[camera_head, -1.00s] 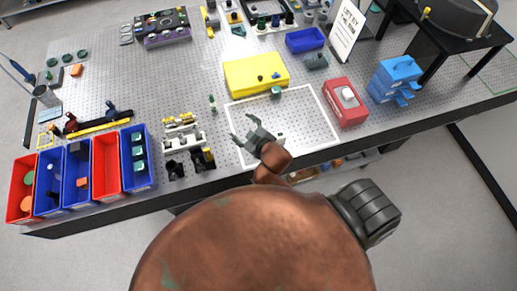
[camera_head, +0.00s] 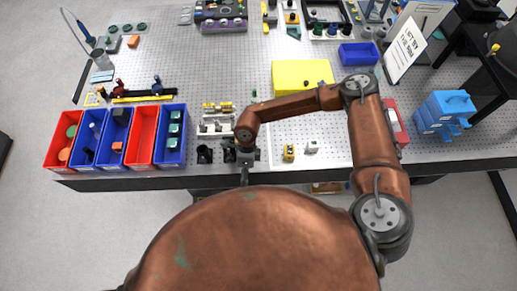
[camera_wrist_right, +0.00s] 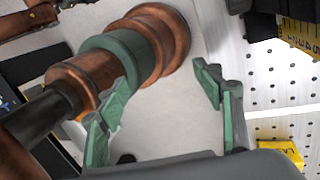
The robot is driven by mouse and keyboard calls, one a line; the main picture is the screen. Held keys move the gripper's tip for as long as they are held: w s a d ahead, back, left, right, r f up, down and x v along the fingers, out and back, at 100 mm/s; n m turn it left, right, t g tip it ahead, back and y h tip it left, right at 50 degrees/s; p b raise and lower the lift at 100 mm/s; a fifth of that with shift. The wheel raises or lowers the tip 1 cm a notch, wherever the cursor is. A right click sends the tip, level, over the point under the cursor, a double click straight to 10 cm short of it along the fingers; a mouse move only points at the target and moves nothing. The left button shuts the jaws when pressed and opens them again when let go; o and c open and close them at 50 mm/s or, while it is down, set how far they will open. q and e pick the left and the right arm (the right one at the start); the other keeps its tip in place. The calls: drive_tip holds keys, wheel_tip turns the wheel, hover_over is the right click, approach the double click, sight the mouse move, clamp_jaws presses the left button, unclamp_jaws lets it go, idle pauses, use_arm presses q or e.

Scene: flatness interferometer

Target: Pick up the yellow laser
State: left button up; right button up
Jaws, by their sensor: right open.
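The yellow laser is a small yellow block (camera_head: 289,152) on the white-outlined part of the bench, near its front edge. In the right wrist view a yellow block with partly visible lettering (camera_wrist_right: 280,154) shows at the lower right, outside the fingers and partly hidden by the gripper body. My right gripper (camera_head: 244,172) hangs at the bench's front edge, left of the laser and apart from it. In the right wrist view its green fingers (camera_wrist_right: 163,115) are spread, with nothing held between them. My left gripper is out of view.
A small pale block (camera_head: 312,147) stands right of the laser. Black mounts (camera_head: 204,154) stand beside my right gripper. A large yellow box (camera_head: 290,76) lies behind my forearm. Red and blue bins (camera_head: 143,134) line the left front. A red box (camera_head: 398,125) is partly hidden by my arm.

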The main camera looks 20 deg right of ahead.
sight(288, 149)
drive_tip(key=w+d+r+h, duration=0.1)
drive_tip(key=w+d+h, duration=0.1)
drive_tip(key=d, duration=0.3)
drive_tip(key=w+d+r+t+h, duration=0.1)
drive_tip(key=w+d+h, duration=0.1)
drive_tip(key=d, duration=0.4)
drive_tip(key=w+d+h, duration=0.1)
drive_tip(key=w+d, duration=0.3)
drive_tip(key=d, duration=0.2)
drive_tip(key=shift+w+d+r+t+h, duration=0.2)
drive_tip(key=shift+w+r+t+h, duration=0.1)
drive_tip(key=shift+r+h, duration=0.1)
drive_tip(key=shift+d+f+p, duration=0.4)
drive_tip(key=shift+d+f, duration=0.35)
drive_tip(key=shift+f, duration=0.15)
drive_tip(key=x, duration=0.1)
drive_tip(key=p+x, duration=0.1)
drive_tip(key=x, duration=0.1)
drive_tip(key=p+x, duration=0.1)
drive_tip(key=x, duration=0.1)
drive_tip(key=shift+s+d+r, duration=0.15)
drive_tip(key=shift+s+d, duration=0.1)
drive_tip(key=shift+d, duration=0.15)
drive_tip(key=shift+c, duration=0.5)
clamp_jaws()
